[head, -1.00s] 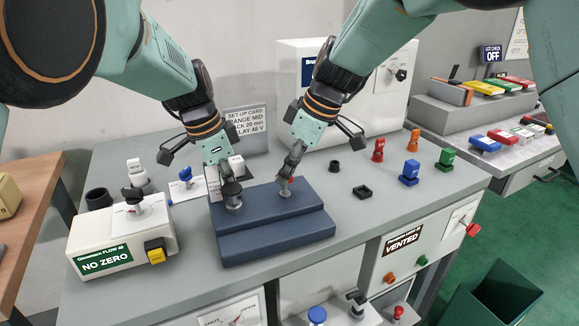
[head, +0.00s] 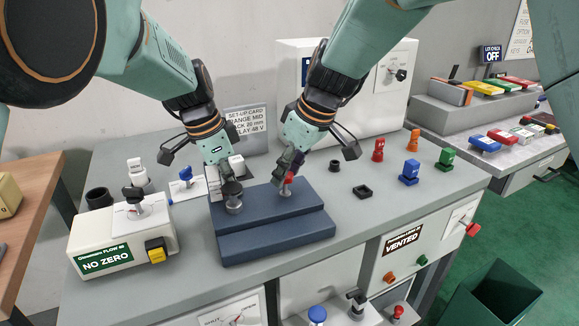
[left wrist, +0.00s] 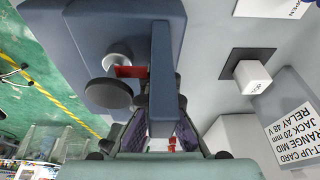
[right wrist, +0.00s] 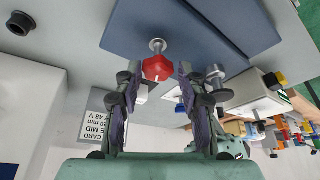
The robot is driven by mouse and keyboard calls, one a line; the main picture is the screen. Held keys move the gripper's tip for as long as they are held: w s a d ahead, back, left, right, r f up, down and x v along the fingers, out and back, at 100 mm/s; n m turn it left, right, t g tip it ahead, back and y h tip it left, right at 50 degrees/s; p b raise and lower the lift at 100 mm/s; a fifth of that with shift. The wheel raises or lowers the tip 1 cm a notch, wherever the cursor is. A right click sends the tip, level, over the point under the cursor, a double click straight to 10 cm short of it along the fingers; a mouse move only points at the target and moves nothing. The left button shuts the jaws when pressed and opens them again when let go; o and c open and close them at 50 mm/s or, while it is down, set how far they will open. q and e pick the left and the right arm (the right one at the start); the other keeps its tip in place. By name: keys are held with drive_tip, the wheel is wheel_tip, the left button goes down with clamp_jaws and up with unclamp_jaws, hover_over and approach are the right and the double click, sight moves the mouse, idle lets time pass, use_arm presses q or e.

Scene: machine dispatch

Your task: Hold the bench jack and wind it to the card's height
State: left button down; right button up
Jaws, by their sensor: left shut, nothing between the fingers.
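The bench jack is a dark blue stepped block (head: 275,238) on the grey bench. A red knob (head: 288,178) on a metal stem stands at its right, and a dark disc (head: 232,188) on a metal post at its left. My left gripper (head: 226,176) is shut at the jack's left end, by the disc; its fingertips are partly hidden behind a blue bar (left wrist: 162,75) in the left wrist view. My right gripper (head: 290,167) is open above the jack. In the right wrist view its fingers stand either side of the red knob (right wrist: 157,68), with gaps visible. The set-up card (head: 246,118) reads "JACK 20 mm".
A white box (head: 120,238) labelled "NO ZERO" stands at the left with a yellow button. A white cabinet (head: 345,85) is behind. Some bench between them is clear.

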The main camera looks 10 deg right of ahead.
drive_tip(key=shift+o, duration=1)
drive_tip(key=shift+d+r, duration=0.1)
drive_tip(key=shift+r, duration=0.2)
drive_tip(key=v, duration=1.1)
drive_tip(key=shift+s+r, duration=0.25)
drive_tip(key=shift+s, duration=0.05)
